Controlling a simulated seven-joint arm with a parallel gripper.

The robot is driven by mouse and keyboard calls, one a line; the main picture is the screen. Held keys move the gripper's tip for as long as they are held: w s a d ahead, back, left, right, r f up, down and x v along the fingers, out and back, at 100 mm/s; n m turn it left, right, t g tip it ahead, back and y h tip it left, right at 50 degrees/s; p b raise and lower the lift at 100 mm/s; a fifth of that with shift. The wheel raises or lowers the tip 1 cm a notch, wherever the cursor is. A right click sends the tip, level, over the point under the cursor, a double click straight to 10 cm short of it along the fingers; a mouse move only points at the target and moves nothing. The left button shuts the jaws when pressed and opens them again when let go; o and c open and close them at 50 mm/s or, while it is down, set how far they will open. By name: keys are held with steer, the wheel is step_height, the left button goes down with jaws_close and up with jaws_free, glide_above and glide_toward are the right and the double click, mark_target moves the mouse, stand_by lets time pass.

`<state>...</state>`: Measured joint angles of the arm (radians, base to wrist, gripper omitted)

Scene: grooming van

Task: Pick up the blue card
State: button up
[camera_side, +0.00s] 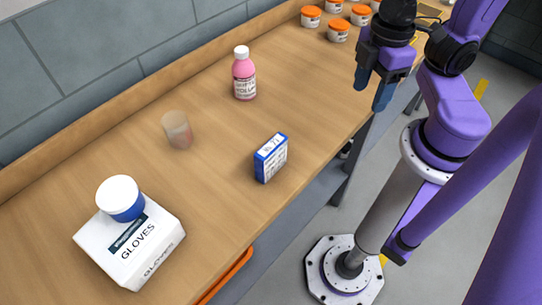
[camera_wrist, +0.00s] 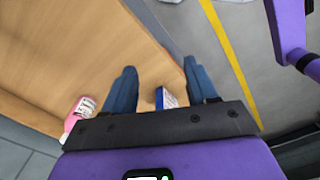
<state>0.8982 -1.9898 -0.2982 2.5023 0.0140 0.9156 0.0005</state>
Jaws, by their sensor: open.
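The blue card (camera_side: 271,158) looks like a small blue box with a white printed label. It stands upright on the wooden bench near its front edge. My gripper (camera_side: 372,92) is open and empty, with blue fingers pointing down. In the side view it is above and to the right of the card, near the bench's front edge and well apart from it. Its fingers also show in the wrist view (camera_wrist: 159,67).
A pink bottle (camera_side: 244,75) stands behind the card. A translucent cup (camera_side: 177,130) stands to its left. A white gloves box (camera_side: 131,245) bears a white-lidded blue jar (camera_side: 121,199). Several orange-lidded jars (camera_side: 338,31) stand at the far end. The bench (camera_side: 215,185) around the card is clear.

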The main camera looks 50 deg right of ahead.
step_height(320, 180, down, 4)
steer(key=s+a+m+g+y, duration=0.15)
steer(key=m+g+y, duration=0.5)
steer(key=m, duration=0.75)
steer(key=w+a+f+m+t+y, duration=0.1)
steer(key=w+m+t+y, duration=0.1)
steer(key=w+m+y, duration=0.6)
steer(key=m+t+h, duration=0.1)
steer(key=m+t, duration=0.3)
steer(key=m, duration=0.4)
glide_toward(259, 173)
steer(key=shift+x, duration=2.9)
steer(key=c, duration=1.1)
